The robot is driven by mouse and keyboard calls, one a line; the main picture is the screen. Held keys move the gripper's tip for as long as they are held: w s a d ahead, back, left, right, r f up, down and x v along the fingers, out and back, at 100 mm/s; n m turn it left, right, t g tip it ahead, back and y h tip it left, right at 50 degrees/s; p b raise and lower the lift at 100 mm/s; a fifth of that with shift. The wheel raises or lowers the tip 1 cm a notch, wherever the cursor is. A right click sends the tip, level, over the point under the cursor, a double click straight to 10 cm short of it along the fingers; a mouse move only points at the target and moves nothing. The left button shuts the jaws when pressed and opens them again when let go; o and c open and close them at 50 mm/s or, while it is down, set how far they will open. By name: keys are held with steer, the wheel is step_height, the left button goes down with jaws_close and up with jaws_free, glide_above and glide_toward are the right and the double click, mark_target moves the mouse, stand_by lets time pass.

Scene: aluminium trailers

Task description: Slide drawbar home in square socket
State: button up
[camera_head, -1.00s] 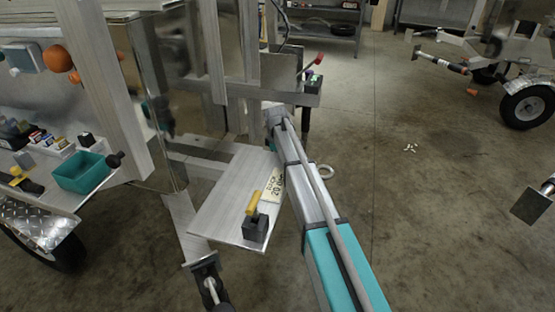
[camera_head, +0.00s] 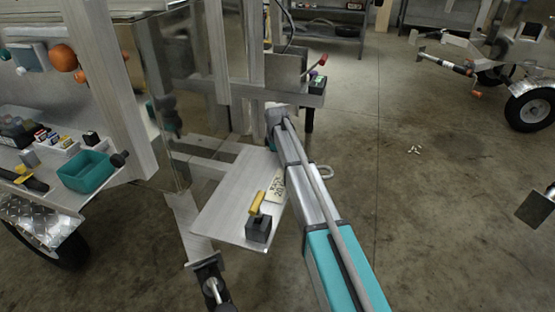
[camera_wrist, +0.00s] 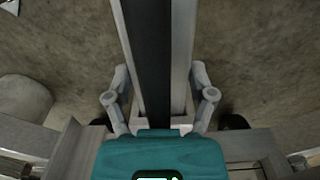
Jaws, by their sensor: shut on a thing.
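In the wrist view, a straight silver bar with a dark band along its middle runs up the picture; I take it for the drawbar (camera_wrist: 182,40). My gripper (camera_wrist: 160,96) has one grey finger on each side of it and is shut on it. In the head view my teal and silver arm reaches forward; its fingers and their hold are hidden at its far end. An aluminium beam (camera_head: 187,220) with a black fitting (camera_head: 208,275) shows left of the arm. I cannot make out the square socket, or how the bar lies to it.
The trailer has an upright post (camera_head: 108,85) and a teal bin (camera_head: 86,172). Another trailer wheel (camera_head: 530,107) stands far right. The floor right of my arm is mostly clear.

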steer(key=shift+w+a, duration=0.2)
steer(key=shift+a, duration=0.55)
steer(key=o, duration=1.3)
steer(key=shift+c, duration=0.2)
steer(key=shift+d, duration=0.1)
steer(key=shift+s+d, duration=0.6)
steer(key=shift+d, duration=1.2)
steer(key=shift+s+d, duration=0.6)
steer(key=shift+d, duration=1.2)
steer(key=shift+s+d, duration=0.6)
steer(key=shift+d, duration=1.2)
